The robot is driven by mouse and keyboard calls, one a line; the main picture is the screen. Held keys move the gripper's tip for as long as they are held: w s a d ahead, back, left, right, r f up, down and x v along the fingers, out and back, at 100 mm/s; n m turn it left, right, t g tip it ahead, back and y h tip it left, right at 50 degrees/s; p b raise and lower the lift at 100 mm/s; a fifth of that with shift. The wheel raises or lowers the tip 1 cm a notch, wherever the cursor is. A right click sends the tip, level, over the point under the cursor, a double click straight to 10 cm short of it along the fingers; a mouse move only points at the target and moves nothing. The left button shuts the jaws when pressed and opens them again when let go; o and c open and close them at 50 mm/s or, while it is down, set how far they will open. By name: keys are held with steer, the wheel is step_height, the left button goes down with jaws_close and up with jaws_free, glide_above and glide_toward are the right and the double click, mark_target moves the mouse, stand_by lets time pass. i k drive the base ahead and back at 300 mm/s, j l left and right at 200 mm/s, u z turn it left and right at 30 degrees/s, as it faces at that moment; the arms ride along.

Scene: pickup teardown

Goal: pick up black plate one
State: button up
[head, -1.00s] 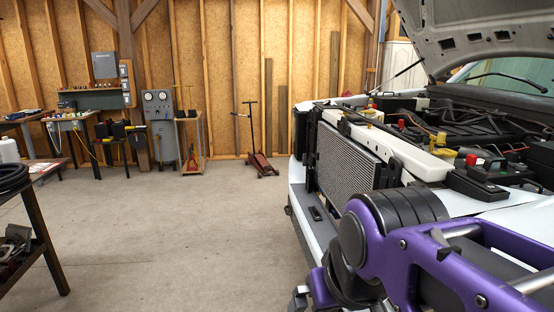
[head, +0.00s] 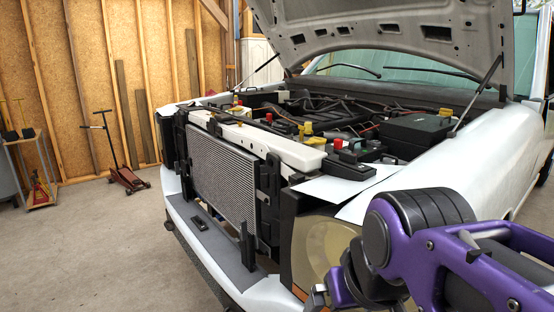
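A small flat black plate (head: 199,223) lies on the grey top of the truck's front bumper, below the radiator. An upright black piece (head: 246,245) stands farther right on the bumper. I cannot tell which of the two is black plate one. My purple arm fills the lower right and hides part of the truck's front corner. Only a grey bit of my gripper (head: 318,297) shows at the bottom edge, right of both black pieces and apart from them. Its fingers cannot be made out, so its opening is unclear.
The white pickup (head: 470,150) stands with its hood (head: 400,40) raised and its radiator (head: 222,180) exposed. A headlight (head: 320,250) is close to my arm. A red floor jack (head: 128,178) and a small cart (head: 38,175) stand at the left. The concrete floor (head: 90,250) at the left is clear.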

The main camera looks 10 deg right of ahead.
mark_target(201, 224)
steer(key=i+j, duration=0.25)
steer(key=j, duration=0.25)
steer(key=i+j+z, duration=0.1)
steer(key=j, duration=0.35)
steer(key=i+j+z, duration=0.1)
steer(key=i+j, duration=0.2)
steer(key=j, duration=0.2)
steer(key=i+j, duration=0.2)
steer(key=j, duration=0.35)
steer(key=i+j+z, duration=0.1)
steer(key=j, duration=0.4)
steer(key=i+j, duration=0.3)
steer(key=j, duration=0.25)
steer(key=i+j+z, duration=0.1)
steer(key=j, duration=0.4)
steer(key=i+j, duration=0.2)
steer(key=j, duration=0.35)
steer(key=i+j+z, duration=0.1)
steer(key=z, duration=0.15)
steer(key=j+z, duration=0.3)
